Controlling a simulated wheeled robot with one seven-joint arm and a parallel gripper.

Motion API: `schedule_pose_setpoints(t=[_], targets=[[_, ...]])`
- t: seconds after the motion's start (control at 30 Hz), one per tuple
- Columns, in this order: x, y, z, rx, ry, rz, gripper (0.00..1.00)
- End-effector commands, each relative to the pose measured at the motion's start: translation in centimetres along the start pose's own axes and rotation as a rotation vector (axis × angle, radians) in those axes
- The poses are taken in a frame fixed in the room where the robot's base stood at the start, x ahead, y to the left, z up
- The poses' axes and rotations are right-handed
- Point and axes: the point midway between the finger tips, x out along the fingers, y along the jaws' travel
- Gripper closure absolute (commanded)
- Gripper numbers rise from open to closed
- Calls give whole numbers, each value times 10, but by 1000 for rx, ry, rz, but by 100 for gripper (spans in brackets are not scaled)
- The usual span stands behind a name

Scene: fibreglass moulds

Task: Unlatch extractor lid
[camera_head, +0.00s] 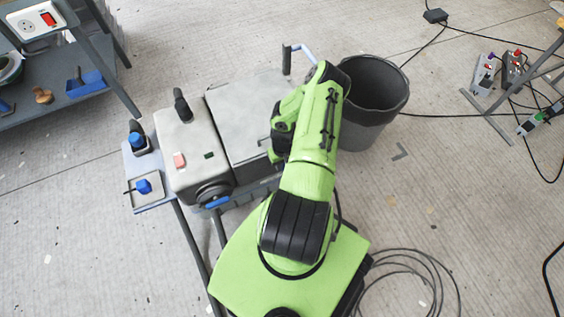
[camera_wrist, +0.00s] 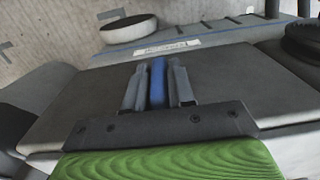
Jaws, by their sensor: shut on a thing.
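The extractor is a beige-grey box with a flat grey lid (camera_head: 248,112) beside a raised housing (camera_head: 190,145). The lid looks closed. In the wrist view, my gripper (camera_wrist: 158,82) is shut on a narrow blue piece, which looks like the latch (camera_wrist: 158,84), with a grey finger on each side of it. The grey surface of the lid (camera_wrist: 225,80) spreads out beyond the fingers. In the head view my green arm reaches over the lid's right side and hides the gripper and the held piece.
A dark grey bin (camera_head: 372,95) stands close right of the extractor. A small side tray (camera_head: 155,197) with blue-topped items is at its left. A shelf bench (camera_head: 75,100) is upper left. Cables (camera_head: 415,275) and power strips (camera_head: 487,72) lie on the floor at right.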

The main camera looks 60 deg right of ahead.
Motion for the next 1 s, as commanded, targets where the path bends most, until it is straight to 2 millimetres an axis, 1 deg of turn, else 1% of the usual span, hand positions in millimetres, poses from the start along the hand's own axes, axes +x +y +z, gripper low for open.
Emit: schedule_pose_setpoints(t=[0.1, 0.37, 0.4, 0.5, 0.73, 0.8, 0.87, 0.97, 1.0], targets=[[-1, 0, 0, -2, 1, 31, 100], [0, 0, 0, 0, 3, 33, 100], [0, 0, 0, 0, 3, 33, 70], [0, 0, 0, 0, 3, 33, 55], [0, 0, 0, 0, 2, 32, 55], [-4, 0, 0, 0, 3, 32, 55], [-12, 0, 0, -1, 3, 32, 55], [-36, 0, -1, -3, 4, 35, 55], [-48, -1, -1, -3, 6, 35, 55]])
